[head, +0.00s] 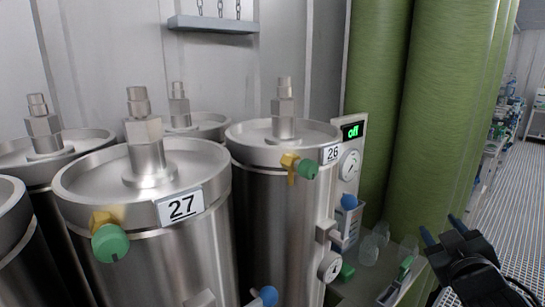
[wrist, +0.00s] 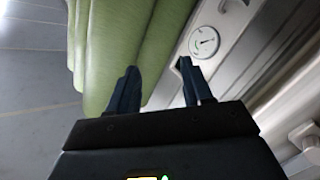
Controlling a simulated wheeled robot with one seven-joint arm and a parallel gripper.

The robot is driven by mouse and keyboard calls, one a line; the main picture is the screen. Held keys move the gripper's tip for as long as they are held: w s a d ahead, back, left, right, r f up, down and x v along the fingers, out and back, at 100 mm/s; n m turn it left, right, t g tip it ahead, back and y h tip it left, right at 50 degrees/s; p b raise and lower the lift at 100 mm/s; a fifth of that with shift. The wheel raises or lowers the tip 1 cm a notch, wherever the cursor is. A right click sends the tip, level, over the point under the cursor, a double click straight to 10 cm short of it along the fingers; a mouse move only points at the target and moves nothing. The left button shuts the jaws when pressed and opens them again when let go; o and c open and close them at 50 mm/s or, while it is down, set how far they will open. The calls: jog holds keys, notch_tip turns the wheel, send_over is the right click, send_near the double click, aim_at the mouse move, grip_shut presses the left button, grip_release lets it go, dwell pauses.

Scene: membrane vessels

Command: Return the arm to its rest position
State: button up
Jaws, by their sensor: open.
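My gripper (head: 443,232) is at the lower right of the head view, in front of the green columns and right of the vessels. Its two dark fingers are apart with nothing between them. In the wrist view the open fingers (wrist: 158,72) point toward the green columns (wrist: 118,45) and a round gauge (wrist: 204,41). I see no contact with anything. The rest of my arm is mostly out of view.
Steel vessels labelled 27 (head: 182,207) and 26 (head: 331,154) stand at left and centre, with green-handled valves (head: 110,243). A panel with a lit "off" display (head: 353,131) and gauges stands beside vessel 26. Green columns (head: 440,100) rise behind. Open grated floor (head: 520,190) lies at right.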

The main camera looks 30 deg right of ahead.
jog(key=s+a+f+n+t+y, duration=0.1)
jog(key=s+a+f+n+y, duration=0.1)
jog(key=s+a+f+y, duration=0.3)
jog(key=s+a+f+n+t+y, duration=0.1)
jog(key=s+a+f, duration=0.1)
jog(key=a, duration=0.5)
jog(key=s+a+f+n+y, duration=0.2)
jog(key=s+a+f+y, duration=0.15)
jog(key=a, duration=0.25)
jog(key=s+a+r+m+y, duration=0.1)
jog(key=s+a+m+y, duration=0.1)
jog(key=s+a, duration=1)
jog(key=shift+s+a+m+b, duration=0.3)
jog(key=shift+s+m, duration=0.3)
jog(key=shift+s, duration=0.35)
